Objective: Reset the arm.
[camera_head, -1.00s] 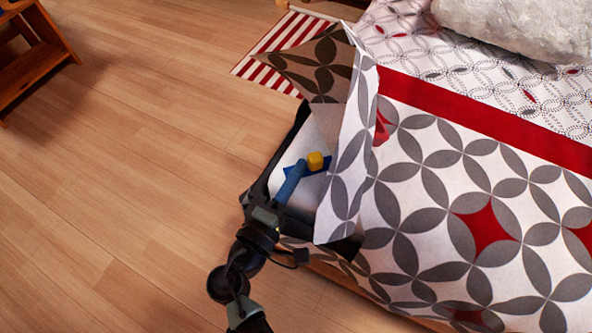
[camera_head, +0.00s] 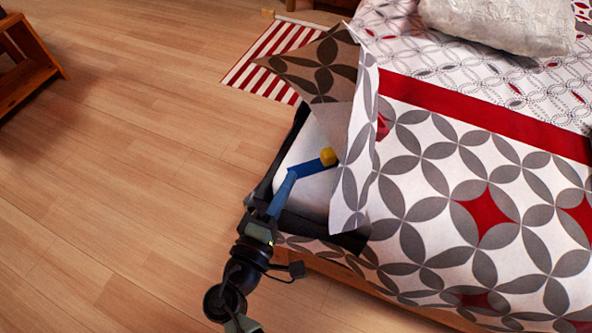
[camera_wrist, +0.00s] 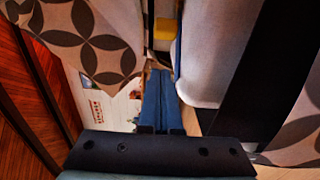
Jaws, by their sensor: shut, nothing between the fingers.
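My gripper (camera_head: 289,176) reaches over the uncovered corner of the bed in the head view, with its blue fingers pointing up the picture. In the wrist view the blue fingers (camera_wrist: 157,75) are together with nothing between them. A blue bar-shaped thing (camera_head: 306,167) with a yellow block (camera_head: 328,156) at its right end is just beyond the fingertips. I cannot tell whether the fingers touch it. A yellow piece (camera_wrist: 164,29) shows above the fingertips in the wrist view.
The bed's patterned cover (camera_head: 440,190) is folded up beside my gripper, baring a pale mattress corner (camera_head: 313,190) and a dark bed edge (camera_head: 268,180). A striped rug (camera_head: 268,62) lies behind. The wooden floor (camera_head: 130,190) at left is clear up to a wooden stand (camera_head: 30,65).

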